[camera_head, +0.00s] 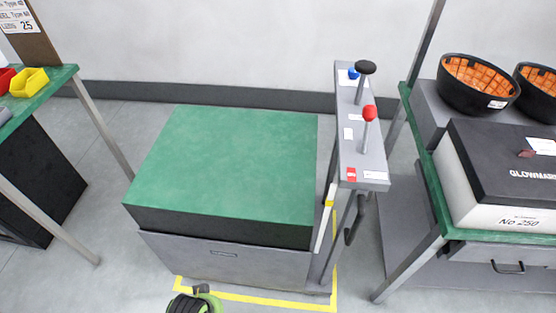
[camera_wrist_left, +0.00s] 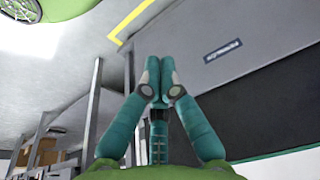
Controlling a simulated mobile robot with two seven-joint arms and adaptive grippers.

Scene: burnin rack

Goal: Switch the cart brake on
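A cart-like grey unit with a green top (camera_head: 228,160) and a black band under it stands in the middle of the head view. At its right side is a narrow grey panel (camera_head: 349,150) with two metal levers. The far lever has a black knob (camera_head: 366,67) beside a blue mark; the near one has a red knob (camera_head: 369,113), with a red label at the panel's near end. Both levers stand roughly upright. I cannot tell which is the brake. My left gripper (camera_wrist_left: 157,72) has its teal fingertips together, nothing visible between them, before a grey labelled front. My right gripper is not in view.
A yellow line (camera_head: 270,299) marks the floor around the unit. A green-topped bench on the right carries a white-and-black box (camera_head: 500,190) and black bowls (camera_head: 478,84) with orange insides. A left table holds a yellow bin (camera_head: 29,82). Floor between left table and unit is clear.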

